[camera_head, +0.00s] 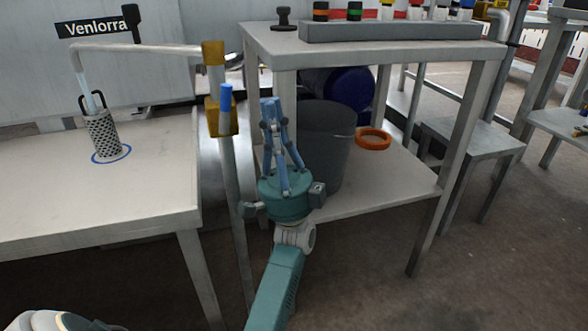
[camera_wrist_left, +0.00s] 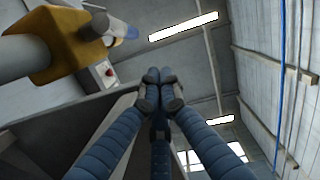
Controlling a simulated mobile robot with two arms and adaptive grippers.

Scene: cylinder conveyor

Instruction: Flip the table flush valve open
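The flush valve (camera_head: 222,115) is a yellow fitting with a short blue handle (camera_head: 226,96) pointing up, on a grey pipe post at the right end of the left table. Its yellow body (camera_wrist_left: 62,45) and handle (camera_wrist_left: 122,30) fill the upper left of the left wrist view. A pipe runs left from the post's top, and a pale blue stream (camera_head: 86,86) comes down from its spout into a perforated metal basket (camera_head: 103,132). My left gripper (camera_head: 270,108) points up just right of the valve, apart from it. Its blue fingers meet at the tips, with nothing visible between them. My right gripper is not visible.
The left table (camera_head: 60,205) has clear space around the basket. A grey two-level table (camera_head: 345,53) stands close right of my gripper, with a dark bucket (camera_head: 325,140) and an orange ring (camera_head: 374,138) on its lower shelf. Several coloured-topped items stand on its top.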

